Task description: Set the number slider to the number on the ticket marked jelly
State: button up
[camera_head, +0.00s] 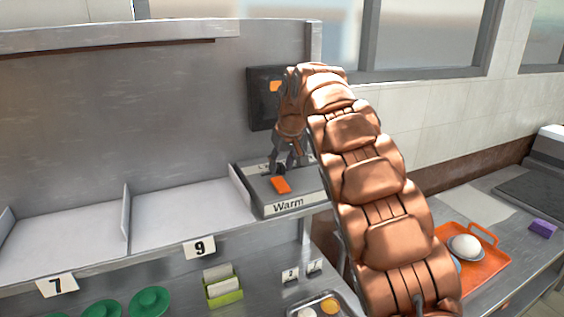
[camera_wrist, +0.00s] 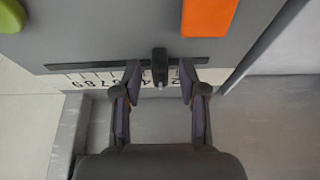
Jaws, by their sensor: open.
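The slider's black knob (camera_wrist: 160,66) sits in a dark slot on a grey panel (camera_wrist: 110,35) in the wrist view. A number scale (camera_wrist: 90,80) runs along the slot; high digits are at the left and a 2 shows just right of the knob. The digit at the knob is hidden. My gripper (camera_wrist: 159,82) is open, a fingertip on each side of the knob with gaps between. In the head view my gripper (camera_head: 286,168) is over the box marked Warm (camera_head: 290,207); the knob is hidden there. Number cards (camera_head: 199,249) hang on the shelf; no jelly marking is readable.
An orange block (camera_wrist: 209,17) is on the panel near the slot, with a green piece (camera_wrist: 10,15) at the left. Smaller number cards (camera_head: 290,275) and a green holder with papers (camera_head: 224,288) are below the shelf. An orange tray (camera_head: 472,262) stands at right.

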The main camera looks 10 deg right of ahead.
grip_shut()
dwell(0.4)
dwell(0.4)
